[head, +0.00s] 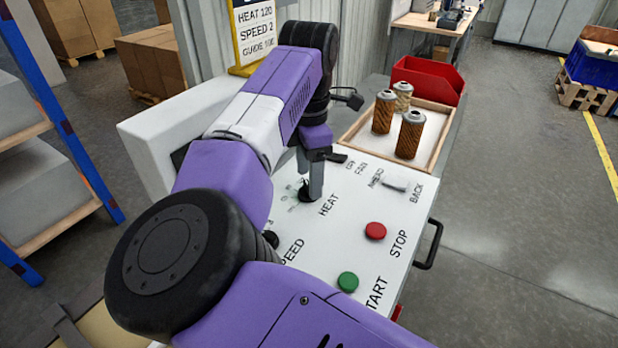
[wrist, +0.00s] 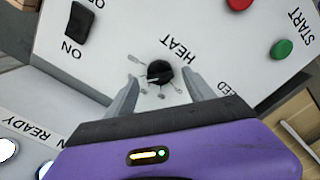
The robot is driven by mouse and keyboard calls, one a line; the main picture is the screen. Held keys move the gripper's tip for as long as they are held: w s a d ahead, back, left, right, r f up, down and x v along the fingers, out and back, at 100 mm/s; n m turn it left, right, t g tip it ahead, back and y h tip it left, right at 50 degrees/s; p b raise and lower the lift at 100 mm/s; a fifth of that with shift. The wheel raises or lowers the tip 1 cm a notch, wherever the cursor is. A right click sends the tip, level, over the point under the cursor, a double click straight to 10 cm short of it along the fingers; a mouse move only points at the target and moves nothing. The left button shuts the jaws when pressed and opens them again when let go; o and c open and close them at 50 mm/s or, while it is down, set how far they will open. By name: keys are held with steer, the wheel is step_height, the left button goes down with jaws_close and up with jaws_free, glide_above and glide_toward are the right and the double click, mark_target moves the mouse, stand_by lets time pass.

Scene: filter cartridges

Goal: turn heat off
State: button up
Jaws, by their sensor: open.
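The black HEAT knob (wrist: 159,73) stands on the white control panel, with tick marks around its lower side in the wrist view. In the head view the knob (head: 306,190) is partly hidden behind my gripper (head: 312,178). In the wrist view my gripper (wrist: 157,95) is open, one finger on each side of the knob's near side. A gap shows between each finger and the knob, and the jaws hold nothing. The word HEAT is printed beside the knob. I cannot read the setting its pointer is at.
A red STOP button (head: 375,231) and a green START button (head: 348,281) are on the panel. A black ON switch (wrist: 79,27) shows in the wrist view. A wooden tray (head: 432,155) with filter cartridges (head: 410,135) and a red bin (head: 432,80) lie beyond.

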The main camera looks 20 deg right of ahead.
steer(key=shift+f, duration=0.8)
jaws_close()
